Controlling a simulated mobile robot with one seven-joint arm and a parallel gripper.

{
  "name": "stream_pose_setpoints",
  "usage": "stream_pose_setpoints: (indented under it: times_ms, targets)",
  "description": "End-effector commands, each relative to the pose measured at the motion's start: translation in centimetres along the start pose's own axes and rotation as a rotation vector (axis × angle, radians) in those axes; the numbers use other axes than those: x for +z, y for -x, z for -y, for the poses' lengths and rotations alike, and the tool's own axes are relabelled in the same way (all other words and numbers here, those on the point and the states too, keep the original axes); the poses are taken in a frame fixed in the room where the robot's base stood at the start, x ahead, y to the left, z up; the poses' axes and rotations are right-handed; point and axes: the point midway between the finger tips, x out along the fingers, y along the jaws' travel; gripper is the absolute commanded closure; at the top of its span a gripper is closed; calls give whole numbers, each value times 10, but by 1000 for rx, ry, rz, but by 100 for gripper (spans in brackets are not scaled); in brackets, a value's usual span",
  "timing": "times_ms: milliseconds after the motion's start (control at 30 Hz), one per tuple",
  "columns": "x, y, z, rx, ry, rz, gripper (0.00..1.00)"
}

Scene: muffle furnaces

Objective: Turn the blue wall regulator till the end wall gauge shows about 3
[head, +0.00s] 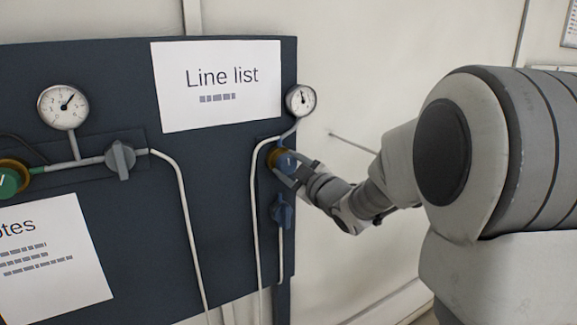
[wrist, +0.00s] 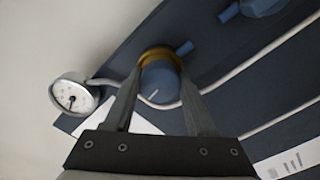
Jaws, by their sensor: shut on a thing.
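The blue wall regulator (head: 290,161) is a round knob with a brass collar near the right edge of the dark panel. It shows in the wrist view (wrist: 160,84), with a white mark on its face. My gripper (head: 283,166) is shut on it, with one finger on each side of the knob in the wrist view (wrist: 159,76). The end wall gauge (head: 300,101) is a small white dial above the regulator. Its needle points roughly up in the head view. The gauge is turned round in the wrist view (wrist: 73,96). Its numbers are too small to read.
A blue lever valve (head: 282,211) sits just below the regulator. A pale pipe (head: 257,200) runs down beside it. Further left are another gauge (head: 63,106), a grey-blue valve (head: 121,159) and a green knob (head: 8,181). A Line list sheet (head: 215,110) hangs on the panel.

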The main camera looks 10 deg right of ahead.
Motion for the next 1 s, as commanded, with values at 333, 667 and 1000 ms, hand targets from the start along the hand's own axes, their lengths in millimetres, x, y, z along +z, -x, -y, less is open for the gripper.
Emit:
stream_pose_setpoints:
  times_ms: [333,667,1000]
  targets:
    - [0,0,0,0,-102,-2,99]
    - [-1,0,0,-1,-219,-3,99]
    - [-1,0,0,0,-218,-2,18]
